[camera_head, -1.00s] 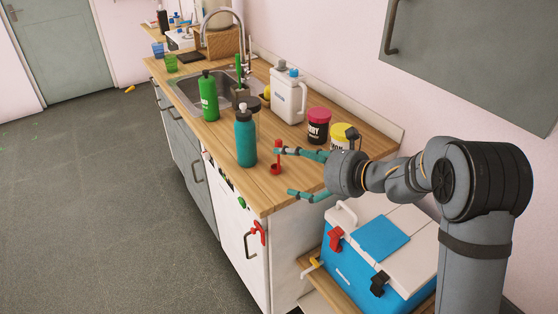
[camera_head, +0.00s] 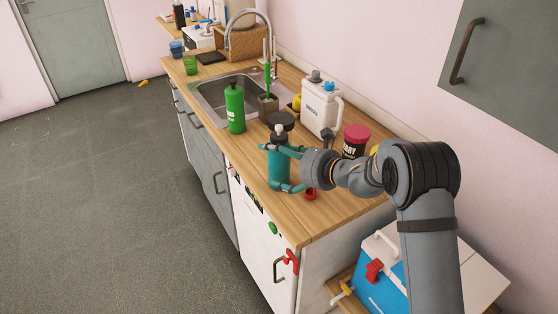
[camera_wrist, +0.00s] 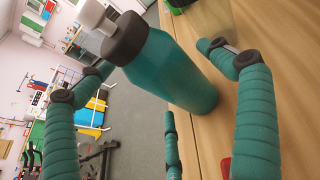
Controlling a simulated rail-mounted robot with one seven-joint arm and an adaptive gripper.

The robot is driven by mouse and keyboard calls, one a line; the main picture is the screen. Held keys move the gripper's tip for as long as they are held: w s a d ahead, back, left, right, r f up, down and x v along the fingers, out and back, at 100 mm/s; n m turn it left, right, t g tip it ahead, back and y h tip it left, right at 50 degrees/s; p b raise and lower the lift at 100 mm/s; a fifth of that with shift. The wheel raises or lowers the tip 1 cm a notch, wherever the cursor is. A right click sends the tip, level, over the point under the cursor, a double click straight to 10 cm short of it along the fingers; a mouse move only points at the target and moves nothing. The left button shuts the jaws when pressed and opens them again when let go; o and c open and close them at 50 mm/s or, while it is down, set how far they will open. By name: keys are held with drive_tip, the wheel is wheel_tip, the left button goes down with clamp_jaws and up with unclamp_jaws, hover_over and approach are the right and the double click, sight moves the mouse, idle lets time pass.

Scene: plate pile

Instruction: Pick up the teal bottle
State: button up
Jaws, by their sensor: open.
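The teal bottle (camera_head: 279,168) stands upright on the wooden counter near its front edge, with a dark collar and a pale cap. My gripper (camera_head: 277,167) has teal fingers and is open around the bottle, one finger on its far side and one on its near side. In the wrist view the bottle (camera_wrist: 172,72) appears slanted between the open fingers (camera_wrist: 158,85). I cannot tell whether any finger touches it.
A green bottle (camera_head: 235,110) stands by the sink (camera_head: 212,96). A white jug (camera_head: 320,106) and a dark jar with a red lid (camera_head: 355,141) stand behind. The counter's front right (camera_head: 310,222) is clear.

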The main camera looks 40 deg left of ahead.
drive_tip(key=c, duration=0.4)
drive_tip(key=shift+r, duration=0.1)
drive_tip(key=c, duration=1)
